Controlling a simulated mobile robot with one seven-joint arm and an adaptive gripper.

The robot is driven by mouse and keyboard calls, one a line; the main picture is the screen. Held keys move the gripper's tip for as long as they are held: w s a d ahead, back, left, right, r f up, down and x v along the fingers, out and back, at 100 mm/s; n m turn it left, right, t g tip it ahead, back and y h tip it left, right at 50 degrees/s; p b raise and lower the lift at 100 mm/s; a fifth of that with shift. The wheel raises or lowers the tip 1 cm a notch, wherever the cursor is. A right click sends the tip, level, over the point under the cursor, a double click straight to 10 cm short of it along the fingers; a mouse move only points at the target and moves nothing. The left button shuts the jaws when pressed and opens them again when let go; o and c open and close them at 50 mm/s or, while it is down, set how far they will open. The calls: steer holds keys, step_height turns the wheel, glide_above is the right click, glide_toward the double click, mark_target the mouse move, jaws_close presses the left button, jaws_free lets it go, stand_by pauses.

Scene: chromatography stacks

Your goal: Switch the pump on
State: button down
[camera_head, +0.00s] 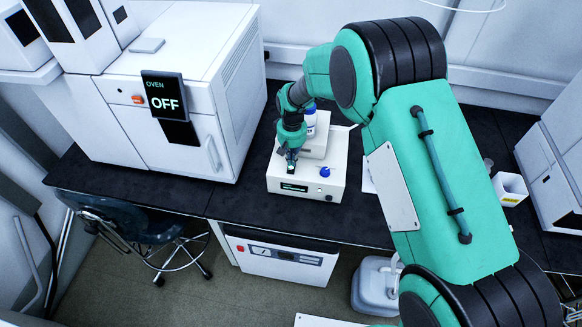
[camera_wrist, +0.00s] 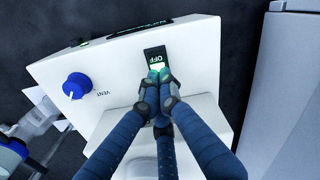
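The pump (camera_head: 309,181) is a white box on the dark bench, with a small display on its front and a blue knob (camera_head: 325,172) on its top. The fingertips hide part of the switch. In the head view my gripper (camera_head: 291,158) points down at the pump's left part.
A large white oven (camera_head: 165,100) with a display reading OFF stands left of the pump. A bottle (camera_head: 310,118) stands behind my wrist. A white container (camera_head: 510,188) is at the right. A stool (camera_head: 140,225) stands before the bench.

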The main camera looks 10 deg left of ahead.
steer(key=shift+s, duration=0.1)
steer(key=shift+r+p, duration=1.7)
steer(key=shift+r, duration=1.7)
